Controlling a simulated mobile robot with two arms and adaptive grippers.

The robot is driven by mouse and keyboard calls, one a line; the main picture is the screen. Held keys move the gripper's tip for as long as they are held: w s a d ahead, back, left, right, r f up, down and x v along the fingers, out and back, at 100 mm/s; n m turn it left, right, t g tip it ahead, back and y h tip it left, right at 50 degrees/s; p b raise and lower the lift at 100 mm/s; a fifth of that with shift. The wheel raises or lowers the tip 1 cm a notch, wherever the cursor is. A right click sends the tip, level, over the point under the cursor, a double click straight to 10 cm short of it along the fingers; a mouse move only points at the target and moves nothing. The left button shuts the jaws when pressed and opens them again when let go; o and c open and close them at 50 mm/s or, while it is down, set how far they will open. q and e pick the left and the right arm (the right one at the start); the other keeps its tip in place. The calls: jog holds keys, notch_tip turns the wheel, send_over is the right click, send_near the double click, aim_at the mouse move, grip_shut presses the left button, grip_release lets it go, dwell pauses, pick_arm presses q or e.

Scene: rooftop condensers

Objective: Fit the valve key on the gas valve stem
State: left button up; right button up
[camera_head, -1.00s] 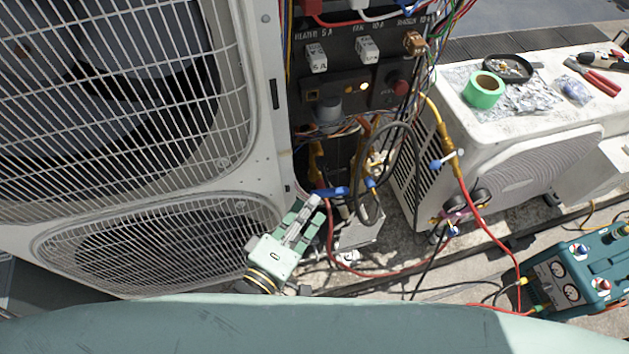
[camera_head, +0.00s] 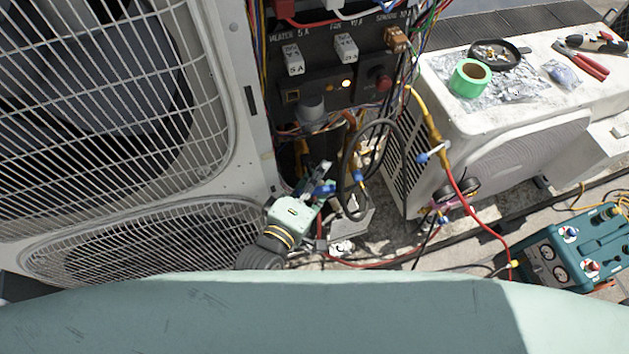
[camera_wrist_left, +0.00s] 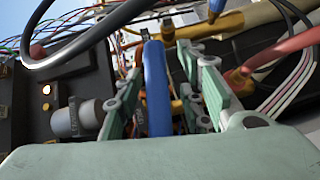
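A blue bar-shaped handle (camera_head: 324,189), which looks like the valve key, is at the foot of the wiring bay beside the large condenser. My left gripper (camera_head: 317,183) reaches it from the lower left. In the left wrist view the blue handle (camera_wrist_left: 157,85) lies lengthwise between my left fingers (camera_wrist_left: 160,85), with a narrow gap showing on its right side. The fingers look apart, around the handle. Brass fittings with a blue cap (camera_head: 358,175) are just right of the gripper; which part is the gas valve stem I cannot tell. My right gripper is out of view.
A black hose loop (camera_head: 352,210) hangs close to the gripper. The large condenser grille (camera_head: 110,250) borders it on the left. A smaller white unit (camera_head: 510,115) carries green tape (camera_head: 470,77) and tools. A teal gauge machine (camera_head: 572,255) stands lower right.

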pick_arm(q)
grip_shut()
dwell(0.3)
jog(key=shift+w, duration=0.1)
jog(key=c, duration=0.7)
grip_release()
jog(key=shift+c, duration=0.2)
grip_shut()
jog(key=shift+r, duration=0.1)
jog(key=shift+r, duration=0.1)
